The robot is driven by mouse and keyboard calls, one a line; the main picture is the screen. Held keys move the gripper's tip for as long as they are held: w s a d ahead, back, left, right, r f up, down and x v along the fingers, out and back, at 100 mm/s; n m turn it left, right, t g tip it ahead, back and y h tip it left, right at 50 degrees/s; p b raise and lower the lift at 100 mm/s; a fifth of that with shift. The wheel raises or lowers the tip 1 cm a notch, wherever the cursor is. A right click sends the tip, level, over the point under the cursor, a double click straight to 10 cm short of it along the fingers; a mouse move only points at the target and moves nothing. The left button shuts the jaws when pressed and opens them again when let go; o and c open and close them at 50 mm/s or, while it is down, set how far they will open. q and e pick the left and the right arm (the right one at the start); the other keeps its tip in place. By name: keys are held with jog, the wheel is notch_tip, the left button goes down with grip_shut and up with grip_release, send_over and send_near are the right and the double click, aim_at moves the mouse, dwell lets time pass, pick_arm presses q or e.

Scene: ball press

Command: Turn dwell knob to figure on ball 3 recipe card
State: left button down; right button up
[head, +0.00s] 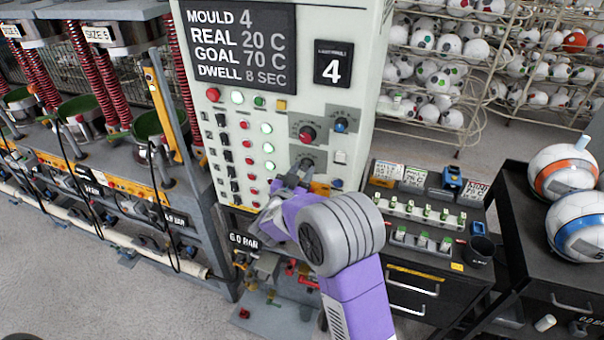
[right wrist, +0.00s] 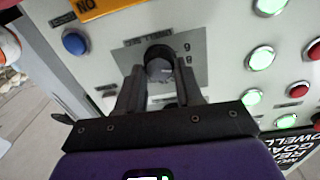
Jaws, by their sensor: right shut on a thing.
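The control cabinet (head: 290,110) stands in the middle of the head view. Its display (head: 240,46) reads mould 4, real 20 C, goal 70 C, dwell 8 SEC. My right gripper (head: 296,178) is at the lower part of the panel. In the right wrist view its two fingers (right wrist: 160,88) are shut around a dark round knob (right wrist: 159,62) on a grey dial plate with small figures. The knob's pointer is not clear. Recipe cards (head: 414,176) stand at the back of the dark cart; their print is too small to read. My left gripper is not in view.
A red knob (head: 307,134) and a blue button (head: 341,124) sit just above my right gripper. Lit green buttons (head: 267,148) and switches are to the left. A black cart (head: 425,262) with small valves stands right. Presses with red springs (head: 85,65) stand left.

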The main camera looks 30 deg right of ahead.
jog(key=m+b, duration=0.7)
jog(key=shift+s+f, duration=0.1)
jog(key=shift+f, duration=0.1)
jog(key=shift+r+m+y+b, duration=0.15)
jog(key=shift+m+y+b, duration=0.15)
jog(key=shift+m+b, duration=1.45)
jog(key=o, duration=1)
jog(key=shift+o, duration=0.2)
jog(key=v, duration=0.7)
jog(key=shift+s+a, duration=0.2)
